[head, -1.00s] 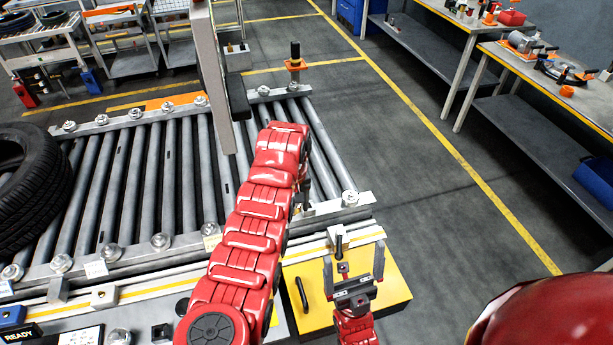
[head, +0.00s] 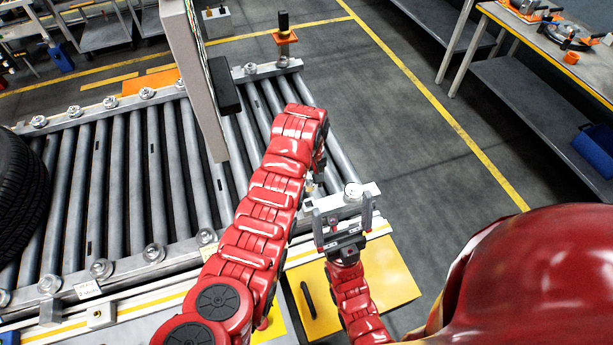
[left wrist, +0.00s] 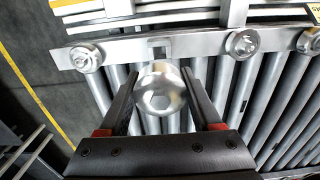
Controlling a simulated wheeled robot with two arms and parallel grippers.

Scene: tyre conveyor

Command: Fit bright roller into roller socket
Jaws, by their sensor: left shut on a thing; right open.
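The bright roller (left wrist: 162,92) shows end-on in the left wrist view, a shiny round end with a hexagonal centre. My left gripper (left wrist: 157,76) is shut on it, one dark finger on each side. Just beyond it, a metal rail has a square notch (left wrist: 159,49) that looks like the roller socket; the roller end appears just short of it in the picture, and I cannot tell the depth gap. In the head view, my left arm hides the left gripper, roller and socket. My right gripper (head: 341,204) is open and empty, near the conveyor's right end.
Grey conveyor rollers (head: 128,170) run between two bolted rails. A black tyre (head: 18,185) lies at the left. A grey upright panel (head: 198,85) stands over the conveyor beside my left arm. A yellow cabinet (head: 375,290) is below my right gripper.

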